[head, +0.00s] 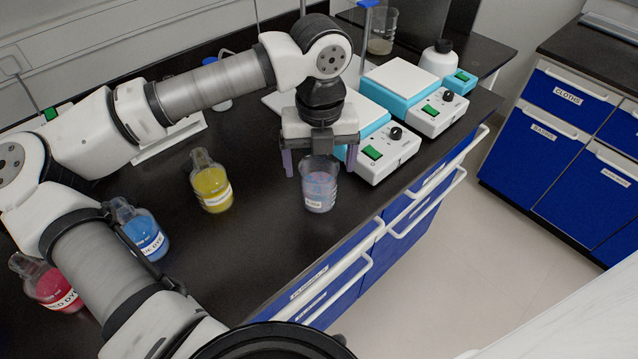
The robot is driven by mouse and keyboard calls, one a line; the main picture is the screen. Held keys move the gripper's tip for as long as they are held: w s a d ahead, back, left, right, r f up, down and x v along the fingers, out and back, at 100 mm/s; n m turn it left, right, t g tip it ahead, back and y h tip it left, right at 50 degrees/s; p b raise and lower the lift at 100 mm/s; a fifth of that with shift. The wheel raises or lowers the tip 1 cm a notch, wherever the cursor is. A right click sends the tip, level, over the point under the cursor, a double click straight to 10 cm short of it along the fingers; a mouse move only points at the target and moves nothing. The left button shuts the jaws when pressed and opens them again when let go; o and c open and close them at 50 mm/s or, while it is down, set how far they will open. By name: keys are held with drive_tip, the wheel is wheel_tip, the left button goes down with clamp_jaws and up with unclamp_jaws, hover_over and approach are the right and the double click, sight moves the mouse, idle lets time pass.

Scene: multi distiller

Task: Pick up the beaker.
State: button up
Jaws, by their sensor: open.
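A clear glass beaker (319,190) with a bluish-purple liquid and a small white label stands upright on the black bench near its front edge. My gripper (319,168) points down over it with its fingers spread. One finger shows to the left of the beaker and one to the right, with the beaker's rim between them. The fingers look apart from the glass, though I cannot tell the exact gap in depth. The beaker's far side is partly hidden by the gripper.
A yellow flask (213,190), a blue flask (146,238) and a red flask (52,286) stand to the left. Hotplates (385,152) with white tops stand close behind and right of the beaker. Another beaker (382,32) and a white bottle (437,58) are farther back.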

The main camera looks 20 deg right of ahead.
sight(319, 176)
wheel_tip(319, 176, down, 5)
drive_tip(key=shift+w+p, duration=0.15)
drive_tip(key=shift+p, duration=0.7)
drive_tip(key=c, duration=1.2)
drive_tip(key=shift+c, duration=0.2)
drive_tip(key=shift+r, duration=0.25)
wheel_tip(319, 176, up, 20)
drive_tip(key=b, duration=0.3)
drive_tip(key=shift+f, duration=0.25)
